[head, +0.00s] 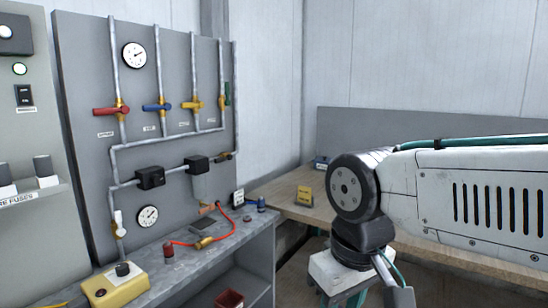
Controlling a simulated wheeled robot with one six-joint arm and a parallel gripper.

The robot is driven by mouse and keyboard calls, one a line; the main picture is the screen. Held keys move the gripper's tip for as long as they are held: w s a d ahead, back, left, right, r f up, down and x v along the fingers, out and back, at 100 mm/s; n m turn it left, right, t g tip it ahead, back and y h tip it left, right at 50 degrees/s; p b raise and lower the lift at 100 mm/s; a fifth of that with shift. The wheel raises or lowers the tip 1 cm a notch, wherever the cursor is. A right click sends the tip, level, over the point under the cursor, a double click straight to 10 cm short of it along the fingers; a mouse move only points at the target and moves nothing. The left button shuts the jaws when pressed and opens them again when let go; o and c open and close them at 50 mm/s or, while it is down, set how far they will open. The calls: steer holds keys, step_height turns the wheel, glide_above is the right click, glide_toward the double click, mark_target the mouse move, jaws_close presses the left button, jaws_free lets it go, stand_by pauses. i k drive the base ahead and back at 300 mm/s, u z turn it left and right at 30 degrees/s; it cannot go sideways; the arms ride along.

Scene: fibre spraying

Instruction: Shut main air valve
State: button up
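A grey pipe panel (85,160) stands at the left with several valves on it. Across its upper part are valves with a red handle (104,111), a blue handle (157,107), a yellow handle (192,105) and a green handle (228,94). The red, blue and yellow handles lie crosswise to their vertical pipes. A white-handled valve (119,223) sits on the lower left pipe. The labels are too small to read, so I cannot tell which is the main air valve. My arm is at the right, apart from the panel; my gripper is out of view.
Two round gauges (134,55) are on the panel. A wooden table (283,197) stands behind my arm. A control cabinet (45,100) is far left.

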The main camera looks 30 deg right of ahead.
mark_target(229, 156)
steer(key=u, duration=0.3)
steer(key=i, duration=0.95)
steer(key=z, duration=0.55)
